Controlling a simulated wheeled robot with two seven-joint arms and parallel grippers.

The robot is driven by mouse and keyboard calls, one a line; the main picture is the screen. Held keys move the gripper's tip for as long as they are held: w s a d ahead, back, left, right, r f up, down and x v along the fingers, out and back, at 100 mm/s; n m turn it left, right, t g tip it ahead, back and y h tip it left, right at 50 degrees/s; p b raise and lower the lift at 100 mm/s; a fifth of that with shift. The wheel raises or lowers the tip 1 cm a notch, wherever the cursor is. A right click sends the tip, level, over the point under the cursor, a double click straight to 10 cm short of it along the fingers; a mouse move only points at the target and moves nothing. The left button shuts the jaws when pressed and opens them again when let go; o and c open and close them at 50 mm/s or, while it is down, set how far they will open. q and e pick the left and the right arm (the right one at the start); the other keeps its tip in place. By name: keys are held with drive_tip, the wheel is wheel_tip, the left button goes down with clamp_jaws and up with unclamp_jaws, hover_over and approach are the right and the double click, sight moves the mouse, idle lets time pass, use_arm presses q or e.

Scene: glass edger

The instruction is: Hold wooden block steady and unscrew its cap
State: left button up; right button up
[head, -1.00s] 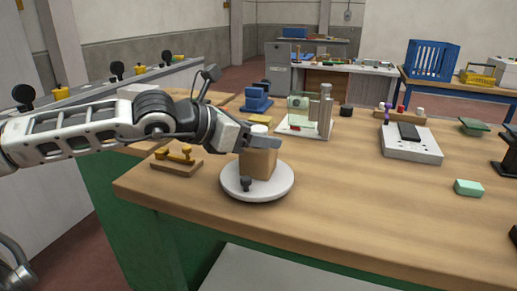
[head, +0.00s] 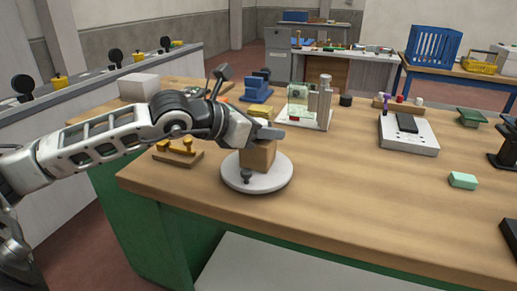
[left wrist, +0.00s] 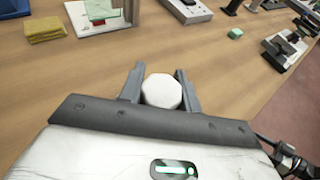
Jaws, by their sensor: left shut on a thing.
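The wooden block (head: 258,155) stands upright on a round white plate (head: 272,182) near the table's front left. A small dark knob (head: 248,175) sits on the plate in front of the block. My left gripper (head: 267,134) reaches in from the left at the top of the block. In the left wrist view the white round cap (left wrist: 161,91) is between the two fingers of the left gripper (left wrist: 160,88), which is shut on it. In the head view the gripper hides the cap, so I cannot tell whether it still touches the block. My right gripper is not in view.
A yellow-handled wooden piece (head: 178,152) lies left of the plate. A glass-holding stand (head: 305,110) and a blue fixture (head: 257,88) stand behind. A white device (head: 408,138) and a green block (head: 462,180) are at right. The table right of the plate is clear.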

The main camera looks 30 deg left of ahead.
sight(264, 119)
use_arm(q)
drive_tip(key=shift+r, duration=0.1)
drive_tip(key=shift+r, duration=0.6)
wheel_tip(264, 119, up, 2)
drive_tip(key=shift+s+a+b, duration=0.15)
drive_tip(key=shift+b, duration=0.2)
drive_tip(key=s+r+b, duration=0.1)
drive_tip(key=b, duration=0.1)
drive_tip(key=s+a+r+b, duration=0.1)
drive_tip(key=s+r+b, duration=0.2)
drive_tip(key=r+b, duration=0.1)
drive_tip(key=shift+s+a+b, duration=0.25)
drive_tip(key=shift+b, duration=0.05)
drive_tip(key=r+b+v, duration=0.1)
drive_tip(key=b+v, duration=0.4)
drive_tip(key=v, duration=0.5)
drive_tip(key=shift+d+b, duration=0.3)
drive_tip(key=shift+d, duration=0.1)
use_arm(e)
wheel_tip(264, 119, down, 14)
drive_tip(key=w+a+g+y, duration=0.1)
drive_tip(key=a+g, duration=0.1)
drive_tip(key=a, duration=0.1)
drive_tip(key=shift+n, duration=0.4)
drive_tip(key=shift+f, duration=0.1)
